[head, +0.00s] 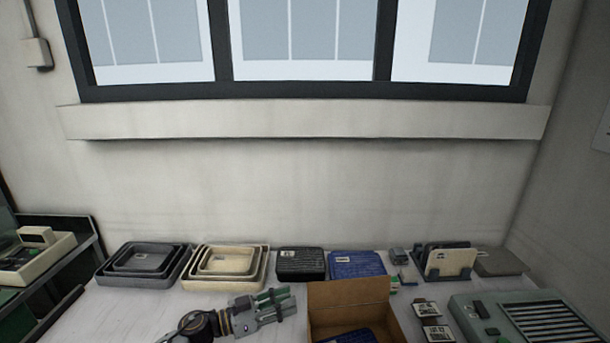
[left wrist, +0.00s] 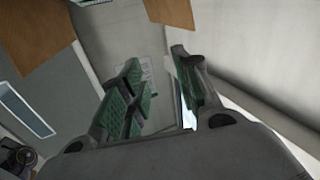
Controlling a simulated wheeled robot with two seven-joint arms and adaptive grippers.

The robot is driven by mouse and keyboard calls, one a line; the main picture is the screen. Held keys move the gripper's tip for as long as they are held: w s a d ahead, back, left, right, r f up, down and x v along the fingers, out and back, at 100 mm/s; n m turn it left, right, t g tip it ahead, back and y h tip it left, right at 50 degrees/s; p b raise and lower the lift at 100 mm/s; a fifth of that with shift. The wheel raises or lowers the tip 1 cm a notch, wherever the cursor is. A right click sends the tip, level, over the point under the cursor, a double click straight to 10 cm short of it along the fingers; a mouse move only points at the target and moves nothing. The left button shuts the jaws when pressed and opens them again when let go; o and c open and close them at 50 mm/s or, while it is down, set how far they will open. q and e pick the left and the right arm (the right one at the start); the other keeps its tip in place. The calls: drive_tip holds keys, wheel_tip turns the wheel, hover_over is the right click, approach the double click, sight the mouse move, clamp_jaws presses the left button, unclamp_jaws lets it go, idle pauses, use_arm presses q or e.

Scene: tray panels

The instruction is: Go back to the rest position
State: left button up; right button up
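My left gripper (head: 288,302) is held over the front middle of the table, just left of an open cardboard box (head: 350,292). Its fingers point to the right in the head view. In the left wrist view the green-padded fingers (left wrist: 157,70) stand apart with a gap between them, and nothing shows in the gap. My right gripper is in neither view.
The white table (head: 125,310) holds nested grey trays (head: 103,277), nested cream trays (head: 187,283), a black panel (head: 301,264), a blue panel (head: 356,264), a rack with a cream panel (head: 448,262) and a grey-green slatted unit (head: 480,313). The table's front left is clear.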

use_arm(q)
drive_tip(key=w+a+r+n+t+y, duration=0.3)
drive_tip(key=n+t+y, duration=0.3)
drive_tip(key=t, duration=0.2)
drive_tip(key=s+a+f+n+g+y, duration=0.2)
drive_tip(key=s+a+f+n+y, duration=0.4)
drive_tip(key=a+f+y, duration=0.3)
drive_tip(key=s+a+f+m+g+y, duration=0.1)
drive_tip(key=s+a+f+g, duration=0.15)
drive_tip(key=s, duration=0.45)
drive_tip(key=s+a+f+g, duration=0.1)
drive_tip(key=s+g, duration=0.3)
drive_tip(key=s, duration=0.3)
drive_tip(key=s+a+f+m+g+y, duration=0.1)
drive_tip(key=s+f+g, duration=0.15)
drive_tip(key=s, duration=0.45)
wheel_tip(320, 180, down, 32)
drive_tip(key=s+g, duration=0.2)
drive_tip(key=s+a+f, duration=0.2)
drive_tip(key=s+f, duration=0.8)
drive_tip(key=s, duration=0.1)
drive_tip(key=s+a+f+g, duration=0.1)
drive_tip(key=s+a+f, duration=0.1)
drive_tip(key=s+f, duration=0.8)
drive_tip(key=shift+s+f+m, duration=0.3)
drive_tip(key=shift+s, duration=0.55)
